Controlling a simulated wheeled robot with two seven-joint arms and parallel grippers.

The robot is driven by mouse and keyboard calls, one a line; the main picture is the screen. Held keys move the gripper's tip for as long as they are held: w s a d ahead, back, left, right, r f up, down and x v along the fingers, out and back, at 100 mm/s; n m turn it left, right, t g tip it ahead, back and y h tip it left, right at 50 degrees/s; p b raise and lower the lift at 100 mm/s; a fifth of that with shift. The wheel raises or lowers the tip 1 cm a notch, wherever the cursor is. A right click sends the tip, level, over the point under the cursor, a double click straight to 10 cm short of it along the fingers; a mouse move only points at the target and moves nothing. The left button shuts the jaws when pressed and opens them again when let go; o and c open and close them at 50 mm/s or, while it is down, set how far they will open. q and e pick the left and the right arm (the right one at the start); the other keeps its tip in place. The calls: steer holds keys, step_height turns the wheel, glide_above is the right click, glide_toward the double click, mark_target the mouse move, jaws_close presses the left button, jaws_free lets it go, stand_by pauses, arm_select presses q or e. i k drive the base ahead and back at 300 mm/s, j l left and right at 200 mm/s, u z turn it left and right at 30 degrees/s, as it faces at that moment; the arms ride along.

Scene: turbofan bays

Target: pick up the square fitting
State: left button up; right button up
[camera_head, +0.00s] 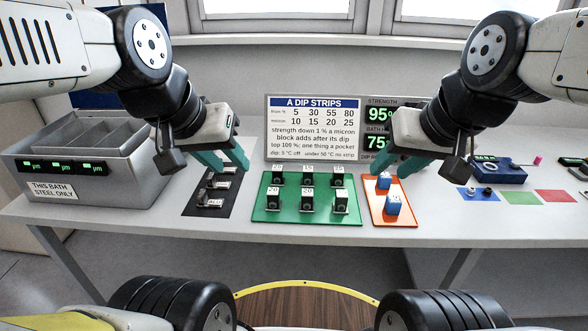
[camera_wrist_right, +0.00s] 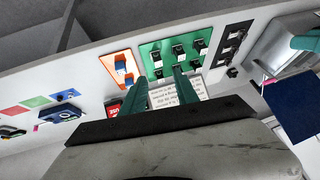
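I cannot tell for sure which piece is the square fitting. Small metallic pieces with label tags (camera_head: 211,199) lie on a dark mat (camera_head: 196,208) left of centre, too small to make out their shapes. The dark mat also shows in the right wrist view (camera_wrist_right: 234,43). My left gripper (camera_head: 226,166) is open above the back of this mat, with nothing visible between its teal fingers. My right gripper (camera_head: 402,164) is open above the back of the orange tray (camera_head: 379,218). Its spread, empty fingers show in the right wrist view (camera_wrist_right: 160,88).
A green tray (camera_head: 262,215) holds several black tagged blocks. The orange tray holds two blue blocks (camera_head: 393,205). A grey bath (camera_head: 120,185) stands left, a sign (camera_head: 314,130) behind. Blue (camera_head: 480,203), green (camera_head: 520,198) and red cards lie right, small round parts on the blue.

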mark_target(277, 179)
steer(key=i+l+u, duration=0.1)
steer(key=u, duration=0.3)
steer(key=i+l+u, duration=0.1)
steer(key=l+u, duration=0.25)
steer(key=i+l+u, duration=0.1)
steer(key=u, duration=0.3)
